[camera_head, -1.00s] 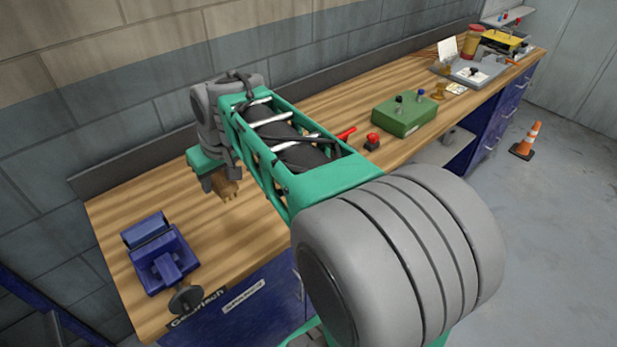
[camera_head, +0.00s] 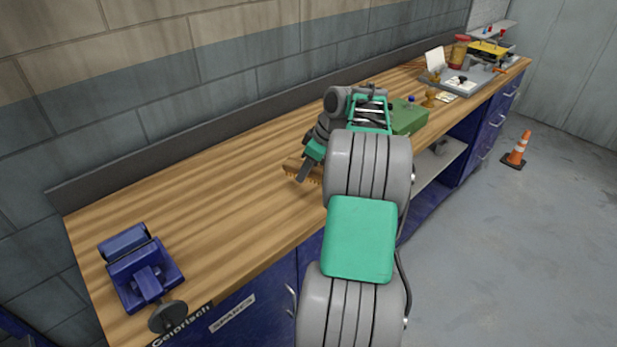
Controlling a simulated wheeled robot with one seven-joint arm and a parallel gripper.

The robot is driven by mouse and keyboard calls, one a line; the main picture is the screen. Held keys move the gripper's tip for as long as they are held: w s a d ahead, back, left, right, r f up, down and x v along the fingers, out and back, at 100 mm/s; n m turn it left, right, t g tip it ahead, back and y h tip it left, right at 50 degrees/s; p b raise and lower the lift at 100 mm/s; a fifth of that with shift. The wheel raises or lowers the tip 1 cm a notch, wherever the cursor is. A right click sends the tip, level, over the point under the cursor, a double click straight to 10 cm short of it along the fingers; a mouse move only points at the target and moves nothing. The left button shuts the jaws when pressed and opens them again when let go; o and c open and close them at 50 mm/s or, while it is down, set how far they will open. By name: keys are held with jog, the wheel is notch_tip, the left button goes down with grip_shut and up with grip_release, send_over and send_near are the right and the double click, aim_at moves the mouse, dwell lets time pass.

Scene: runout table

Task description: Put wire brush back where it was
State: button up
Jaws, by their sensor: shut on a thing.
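The wire brush (camera_head: 293,165) has a brown wooden body with tan bristles on its lower edge. My gripper (camera_head: 306,171) is shut on it, over the middle of the wooden workbench (camera_head: 190,207). The bristles face down toward the bench top. I cannot tell whether they touch it. Part of the brush is hidden behind the gripper fingers, and my arm covers the bench to the right of it.
A blue vise (camera_head: 142,272) stands at the bench's near left corner. A green box (camera_head: 408,117) is just right of my arm, partly hidden. A grey tray (camera_head: 463,80) and other items fill the far end. The bench between vise and gripper is clear. An orange cone (camera_head: 518,150) stands on the floor.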

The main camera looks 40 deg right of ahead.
aim_at(304, 187)
jog(key=f, duration=0.1)
jog(key=w+d+f, duration=0.1)
jog(key=d+f, duration=0.1)
jog(key=shift+w+d+f, duration=0.15)
jog(key=shift+w, duration=0.25)
notch_tip(304, 187, down, 2)
jog(key=shift+f+p, duration=0.25)
jog(key=shift+p, duration=0.4)
jog(key=shift+f, duration=0.55)
jog(key=o, duration=1.3)
jog(key=v, duration=1.2)
jog(key=w+a+r+m, duration=0.1)
jog(key=w+a+r, duration=0.1)
jog(key=a, duration=0.6)
jog(key=w+a+r, duration=0.2)
jog(key=a+r, duration=0.1)
jog(key=a, duration=0.5)
jog(key=s+a+f+m+h, duration=0.1)
jog(key=s+a, duration=0.4)
jog(key=a, duration=0.5)
jog(key=s+a+m, duration=0.1)
jog(key=s+a, duration=0.4)
jog(key=a, duration=0.5)
jog(key=s+a+f+m, duration=0.1)
jog(key=s+a+f, duration=0.1)
jog(key=s+f, duration=0.2)
jog(key=s, duration=0.2)
jog(key=shift+s+m+h, duration=0.3)
jog(key=shift+s+h, duration=0.1)
